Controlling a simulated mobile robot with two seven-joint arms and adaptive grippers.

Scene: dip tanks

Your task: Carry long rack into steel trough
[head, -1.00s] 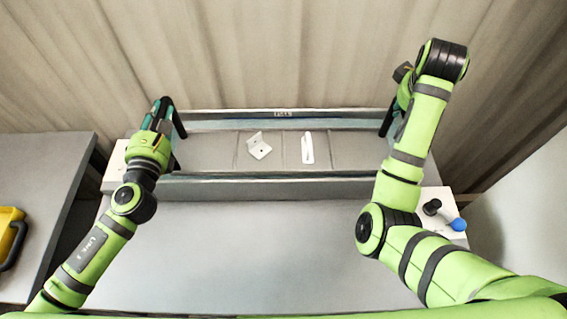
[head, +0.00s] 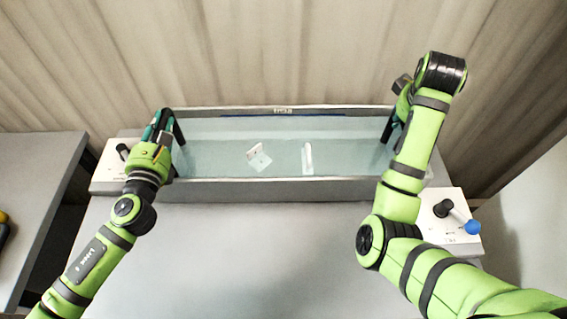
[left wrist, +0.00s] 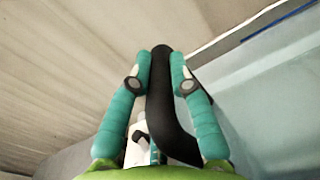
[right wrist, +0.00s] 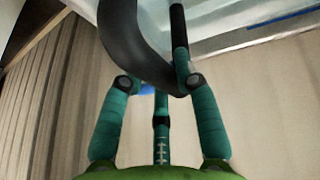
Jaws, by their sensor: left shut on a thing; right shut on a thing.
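The steel trough (head: 300,192) stretches across the middle of the head view, holding clear bluish liquid. The long rack shows mainly by its black end handles, the left one (head: 179,131) and the right one (head: 387,129); its body is under the liquid between the trough walls. A white angled bracket (head: 259,158) and a white strip (head: 307,158) lie below the surface. My left gripper (left wrist: 160,68) is shut on the left handle (left wrist: 167,115). My right gripper (right wrist: 160,84) is shut on the right handle (right wrist: 130,40), which partly hides its fingertips.
A grey side table (head: 35,190) stands at left. The grey surface (head: 240,260) before the trough is clear. A curtain (head: 280,50) hangs behind.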

